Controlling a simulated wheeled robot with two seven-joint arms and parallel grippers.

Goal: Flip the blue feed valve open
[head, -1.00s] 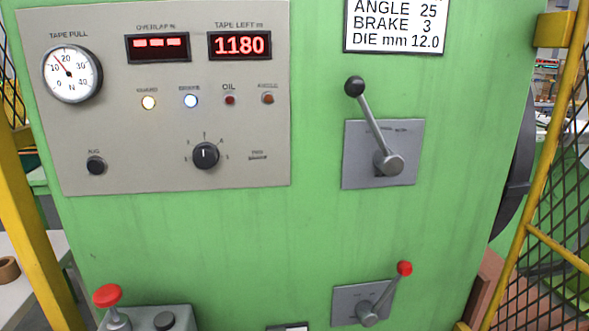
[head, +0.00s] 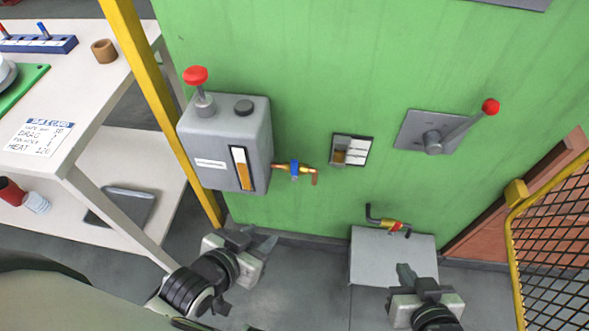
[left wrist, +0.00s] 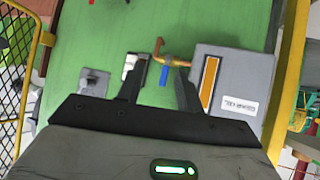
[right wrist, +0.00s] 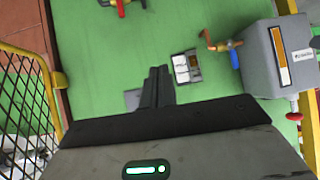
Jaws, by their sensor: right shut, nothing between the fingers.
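The blue feed valve (head: 295,169) is a small blue handle on a brass and copper pipe at the right side of the grey oil box (head: 208,150). The handle lies across the pipe. It also shows in the left wrist view (left wrist: 164,75), ahead between the finger directions, and in the right wrist view (right wrist: 234,59). My left gripper (head: 258,237) is open and empty, below and left of the valve in the head view, apart from it. My right gripper (head: 405,273) is shut and empty, low at the right, away from the valve.
A red-knobbed lever (head: 462,128), a small framed window (head: 351,150) and a red-yellow valve (head: 393,225) above a grey floor box (head: 375,262) are nearby. A yellow post (head: 160,100) and white table (head: 95,150) stand left; a mesh guard (head: 555,240) stands right.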

